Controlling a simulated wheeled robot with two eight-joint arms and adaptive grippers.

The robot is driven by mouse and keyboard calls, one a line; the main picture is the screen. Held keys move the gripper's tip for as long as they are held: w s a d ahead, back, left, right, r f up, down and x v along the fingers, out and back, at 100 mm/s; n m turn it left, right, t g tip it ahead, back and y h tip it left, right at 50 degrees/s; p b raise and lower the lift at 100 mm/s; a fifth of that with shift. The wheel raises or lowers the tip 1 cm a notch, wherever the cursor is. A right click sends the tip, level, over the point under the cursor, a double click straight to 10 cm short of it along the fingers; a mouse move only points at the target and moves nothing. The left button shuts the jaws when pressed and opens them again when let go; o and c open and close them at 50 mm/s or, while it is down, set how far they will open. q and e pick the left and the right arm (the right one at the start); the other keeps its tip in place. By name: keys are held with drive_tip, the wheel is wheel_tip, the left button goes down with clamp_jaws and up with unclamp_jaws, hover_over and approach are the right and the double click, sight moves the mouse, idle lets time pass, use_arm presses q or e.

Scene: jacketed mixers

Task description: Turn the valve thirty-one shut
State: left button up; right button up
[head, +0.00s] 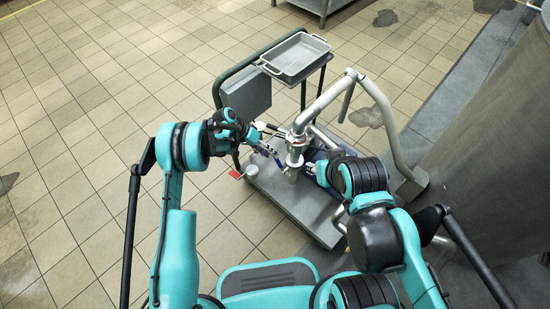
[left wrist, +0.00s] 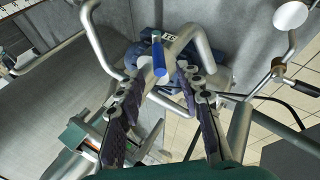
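The valve has a blue lever handle (left wrist: 159,56) on a metal pipe. In the head view the handle (head: 278,161) is a small blue piece beside the vertical pipe (head: 295,150). My left gripper (head: 265,145) is close to it, on its left side. In the left wrist view the left gripper (left wrist: 160,82) has its fingers spread, with the blue handle beyond and between the tips. No clear contact shows. A small white label (left wrist: 170,37) sits behind the handle; I cannot read it surely. My right gripper (head: 314,170) is right of the pipe, partly hidden by its own arm.
A cart (head: 300,203) carries the pipework. A grey tray (head: 296,58) stands on its rear frame. A red piece (head: 235,174) sticks out at the cart's left. A large metal vessel (head: 495,150) stands at right. Tiled floor at left is clear.

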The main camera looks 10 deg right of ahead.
use_arm(q)
drive_tip(key=s+v, duration=0.1)
drive_tip(key=v, duration=0.5)
drive_tip(key=shift+w+r, duration=0.2)
drive_tip(key=shift+w, duration=0.3)
drive_tip(key=shift+a, duration=0.15)
